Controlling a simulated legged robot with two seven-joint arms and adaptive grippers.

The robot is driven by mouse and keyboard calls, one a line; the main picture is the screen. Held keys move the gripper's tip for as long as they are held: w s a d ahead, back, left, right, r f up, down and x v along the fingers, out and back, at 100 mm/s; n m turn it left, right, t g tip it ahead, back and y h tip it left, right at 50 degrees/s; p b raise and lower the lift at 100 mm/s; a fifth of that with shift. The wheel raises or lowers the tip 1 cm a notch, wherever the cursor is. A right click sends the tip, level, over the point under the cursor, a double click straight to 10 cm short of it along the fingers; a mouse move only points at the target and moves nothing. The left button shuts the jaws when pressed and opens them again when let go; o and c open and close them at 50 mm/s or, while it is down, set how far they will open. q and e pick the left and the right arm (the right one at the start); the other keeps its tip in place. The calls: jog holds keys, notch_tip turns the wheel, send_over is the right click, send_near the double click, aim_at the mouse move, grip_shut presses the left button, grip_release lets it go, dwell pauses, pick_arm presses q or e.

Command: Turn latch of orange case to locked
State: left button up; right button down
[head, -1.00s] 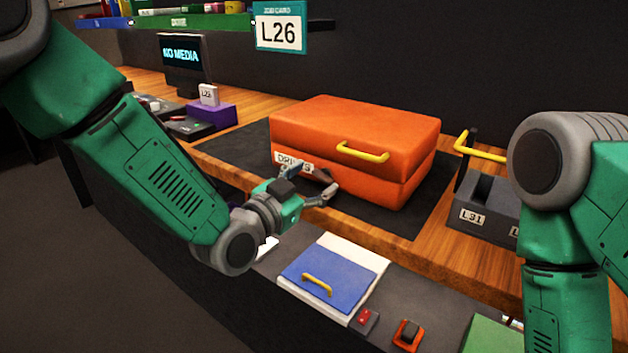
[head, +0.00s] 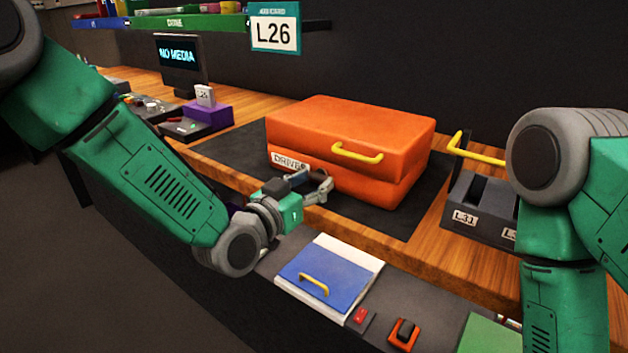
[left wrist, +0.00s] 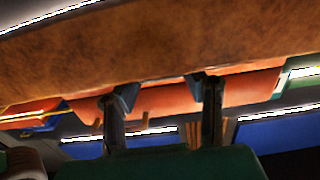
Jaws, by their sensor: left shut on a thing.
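The orange case (head: 350,135) lies closed on a dark mat, with a yellow handle (head: 358,153) and a white label reading "DRIVE" (head: 288,161) on its front. My left gripper (head: 325,188) is at the case's front face, right of the label and below the handle. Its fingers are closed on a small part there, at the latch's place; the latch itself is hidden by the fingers. In the left wrist view the two fingertips (left wrist: 160,92) stand apart in front of an orange surface, and what lies between them is unclear. My right gripper is out of view.
A grey holder labelled L31 (head: 480,205) stands right of the case near my right arm. Below the wooden counter edge (head: 390,250) are a blue panel with a yellow handle (head: 325,277) and an orange rocker switch (head: 404,333). A screen (head: 180,62) stands back left.

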pick_arm(q)
jog(key=shift+r, duration=0.2)
jog(key=o, duration=1.2)
jog(key=shift+c, duration=0.2)
jog(key=shift+f, duration=0.1)
jog(key=shift+s, duration=0.15)
jog(key=v, duration=1.1)
jog(key=shift+s+a, duration=0.2)
jog(key=shift+a, duration=0.1)
